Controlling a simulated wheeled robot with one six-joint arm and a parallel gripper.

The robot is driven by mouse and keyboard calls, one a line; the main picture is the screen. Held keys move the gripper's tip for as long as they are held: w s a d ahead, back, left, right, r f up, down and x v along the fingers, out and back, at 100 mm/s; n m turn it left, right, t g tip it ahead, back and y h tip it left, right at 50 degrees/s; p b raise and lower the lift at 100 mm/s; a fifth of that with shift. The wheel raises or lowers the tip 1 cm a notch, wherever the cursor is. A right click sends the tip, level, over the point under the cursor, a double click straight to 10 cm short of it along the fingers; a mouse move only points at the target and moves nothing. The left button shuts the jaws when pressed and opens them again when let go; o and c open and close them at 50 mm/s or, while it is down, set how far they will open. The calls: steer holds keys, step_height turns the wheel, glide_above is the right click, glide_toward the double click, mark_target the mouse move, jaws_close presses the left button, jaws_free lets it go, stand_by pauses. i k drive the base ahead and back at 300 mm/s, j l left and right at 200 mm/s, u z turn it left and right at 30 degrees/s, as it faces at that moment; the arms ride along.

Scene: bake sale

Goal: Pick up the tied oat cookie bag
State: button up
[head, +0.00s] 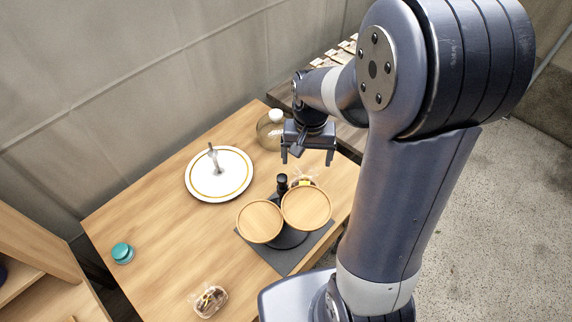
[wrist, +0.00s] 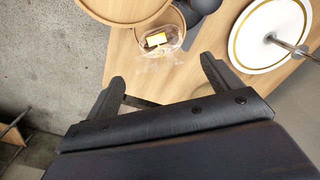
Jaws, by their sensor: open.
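A clear bag with a yellow label (head: 305,183) and brown contents sits on the table just behind the right wooden pan, which partly hides it in the head view. In the wrist view the bag (wrist: 164,36) lies ahead of the fingertips, with clear crinkled film at its near end. I cannot read its label. My gripper (head: 307,160) is open and empty, pointing down above the table near the bag. In the wrist view its fingers (wrist: 162,72) are spread, with the bag beyond them, apart. Another clear package with brown pieces (head: 210,301) lies at the table's front.
A dark scale with two wooden pans (head: 260,221) stands on a grey mat (head: 279,262) beside the bag. A white gold-ringed plate with a metal handle (head: 219,190) is at left. A jar (head: 267,132) stands behind my gripper. A teal tin (head: 122,253) sits far left.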

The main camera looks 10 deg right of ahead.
mark_target(209, 298)
steer(key=u, duration=2)
steer(key=z, duration=0.95)
steer(key=l+u, duration=0.2)
steer(key=u, duration=0.25)
steer(key=k+l+u, duration=0.1)
steer(key=u, duration=0.35)
steer(key=l+u, duration=0.2)
steer(key=u, duration=0.25)
steer(key=k+j, duration=0.05)
